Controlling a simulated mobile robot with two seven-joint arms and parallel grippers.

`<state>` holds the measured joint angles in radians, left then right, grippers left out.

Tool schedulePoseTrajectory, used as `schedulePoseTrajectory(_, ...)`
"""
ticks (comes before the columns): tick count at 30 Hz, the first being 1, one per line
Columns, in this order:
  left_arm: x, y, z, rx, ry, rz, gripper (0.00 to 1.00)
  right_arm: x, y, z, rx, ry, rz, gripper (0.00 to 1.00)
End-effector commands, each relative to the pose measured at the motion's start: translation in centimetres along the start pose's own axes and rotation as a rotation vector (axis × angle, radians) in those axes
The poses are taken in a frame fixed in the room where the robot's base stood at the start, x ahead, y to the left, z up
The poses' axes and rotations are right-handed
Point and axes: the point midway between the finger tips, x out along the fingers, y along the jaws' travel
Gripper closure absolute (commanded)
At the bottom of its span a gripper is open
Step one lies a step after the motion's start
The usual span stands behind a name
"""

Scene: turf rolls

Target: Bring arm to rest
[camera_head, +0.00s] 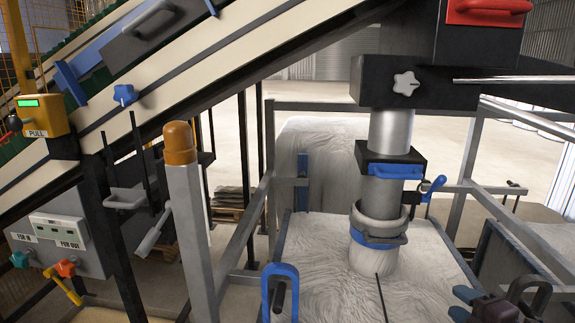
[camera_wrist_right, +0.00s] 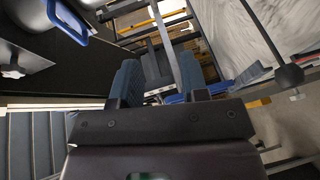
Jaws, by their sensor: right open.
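My right gripper (camera_head: 462,303) is low at the right edge of the head view, with its two blue-grey fingers pointing left. In the right wrist view my right gripper (camera_wrist_right: 160,82) shows its fingers spread apart, with nothing held. A grey bar (camera_wrist_right: 166,38) shows beyond the gap between them. In the head view the gripper is in front of the white wrapped block (camera_head: 330,260), to the right of the blue loop handle (camera_head: 280,290). My left gripper is in neither view.
A vertical metal tube (camera_head: 390,135) with blue clamps stands over the white block. Grey rails (camera_head: 500,190) run beside it at the right. A sloping conveyor (camera_head: 190,90) and a control box (camera_head: 60,235) fill the left. Open floor (camera_head: 440,130) lies behind.

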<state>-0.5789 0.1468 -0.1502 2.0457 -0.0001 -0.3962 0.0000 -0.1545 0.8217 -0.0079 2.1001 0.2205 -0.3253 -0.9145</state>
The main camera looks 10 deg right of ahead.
Motion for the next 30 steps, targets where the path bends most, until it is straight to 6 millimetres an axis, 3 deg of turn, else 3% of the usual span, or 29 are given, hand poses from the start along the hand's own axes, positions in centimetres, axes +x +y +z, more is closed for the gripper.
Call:
schedulePoseTrajectory(7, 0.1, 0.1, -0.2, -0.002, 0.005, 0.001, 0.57, 0.1, -0.5, 0.3, 0.263, -0.02, -0.009, 0.59)
schedulePoseTrajectory(11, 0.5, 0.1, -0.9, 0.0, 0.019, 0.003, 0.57, -0.1, -2.5, -0.3, 0.437, -0.043, -0.024, 0.59)
schedulePoseTrajectory(20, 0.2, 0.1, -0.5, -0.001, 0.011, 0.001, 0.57, -3.4, -12.8, -3.9, 0.943, -0.17, -0.101, 0.59)
schedulePoseTrajectory(24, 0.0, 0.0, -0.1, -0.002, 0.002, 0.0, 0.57, -6.1, -18.2, -6.9, 1.159, -0.258, -0.14, 0.59)
schedulePoseTrajectory(30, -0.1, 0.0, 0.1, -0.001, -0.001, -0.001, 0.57, -9.9, -23.9, -11.4, 1.342, -0.369, -0.187, 0.59)
